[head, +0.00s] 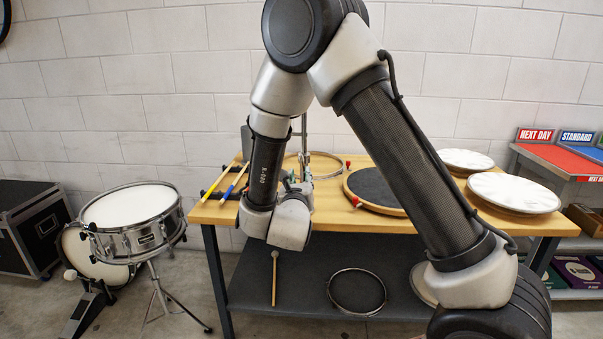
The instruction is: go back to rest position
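My arm reaches over the wooden workbench (330,208) from the right, and its wrist hangs at the bench's front edge, left of centre. My gripper (300,186) is mostly hidden behind the wrist. Only small grey and greenish parts show there, and I cannot tell its fingers from things on the bench. Whether it is open, shut or holding anything cannot be seen.
Drumsticks (234,184) lie left of the wrist. A hoop (325,165) and a dark round drum pad (375,188) lie behind and right. White drumheads (515,192) sit at the right end. A snare drum (132,215) stands left; a coloured tray rack (565,160) stands right.

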